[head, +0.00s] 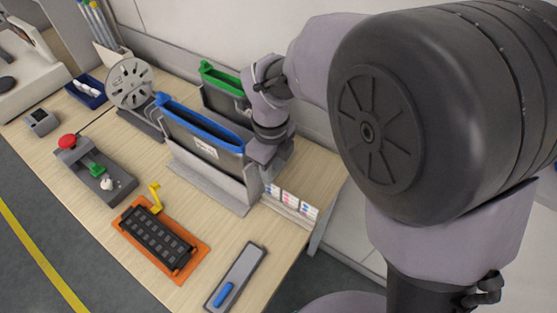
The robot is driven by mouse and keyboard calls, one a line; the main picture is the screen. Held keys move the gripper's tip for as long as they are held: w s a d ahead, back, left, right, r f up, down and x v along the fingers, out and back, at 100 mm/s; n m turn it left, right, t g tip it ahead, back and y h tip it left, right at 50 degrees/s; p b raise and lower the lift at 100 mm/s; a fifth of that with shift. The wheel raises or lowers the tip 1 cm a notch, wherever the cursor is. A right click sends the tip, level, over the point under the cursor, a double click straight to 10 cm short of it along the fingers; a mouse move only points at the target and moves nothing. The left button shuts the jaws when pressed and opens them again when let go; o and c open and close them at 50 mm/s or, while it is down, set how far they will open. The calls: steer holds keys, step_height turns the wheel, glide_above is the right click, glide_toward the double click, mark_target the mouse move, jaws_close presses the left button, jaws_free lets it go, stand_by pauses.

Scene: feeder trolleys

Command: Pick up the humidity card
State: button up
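Several small white cards with pink and blue marks, which look like the humidity cards (290,198), stand upright in a row in a low holder (287,211) near the right end of the bench. My gripper (268,168) is just behind and left of the row, close to the leftmost card, beside the blue-rimmed bin. Its fingertips are small and partly hidden, so I cannot tell whether they are open, shut or touching a card.
A blue-rimmed dark bin (203,130) and a green-rimmed bin (221,92) stand left of the arm. An orange tray (191,271), a grey plate (241,272) with a blue handle, and a control box (91,172) lie in front. A wall closes the back.

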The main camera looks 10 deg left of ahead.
mark_target(273, 185)
steer(key=f+b, duration=0.2)
steer(key=f, duration=0.4)
steer(key=shift+s+f+b, duration=0.15)
steer(key=shift+s+b, duration=0.05)
steer(key=shift+b, duration=0.2)
jaws_close()
